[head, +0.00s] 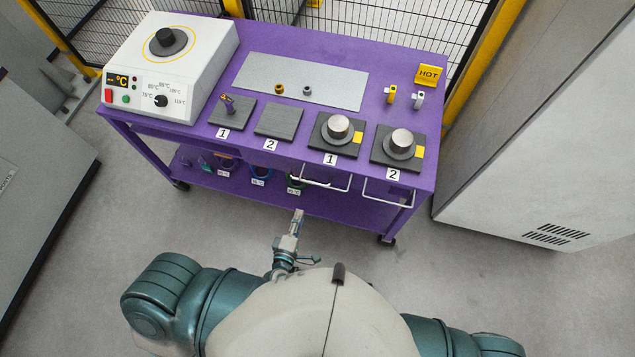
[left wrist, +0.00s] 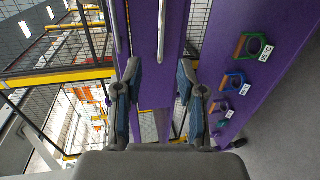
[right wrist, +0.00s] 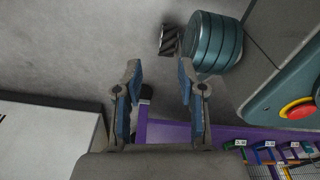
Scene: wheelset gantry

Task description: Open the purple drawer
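The purple cart (head: 270,145) has two bar handles on its front edge, a left one (head: 326,185) and a right one (head: 388,201). The drawer fronts look flush with the cart, seen steeply from above. My left gripper (head: 298,214) is in front of and below the left handle, apart from it. In the left wrist view my left gripper (left wrist: 159,85) is open and empty, with a pale handle bar (left wrist: 162,28) beyond its fingertips against purple panel. My right gripper (right wrist: 159,75) is open and empty over the floor; the head view does not show it.
A white heater box (head: 170,65) stands on the cart's left; metal cylinders (head: 338,126) stand on pads at right. The lower shelf (left wrist: 235,60) holds several coloured rings. A grey cabinet (head: 545,150) stands at right. Open floor lies before the cart.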

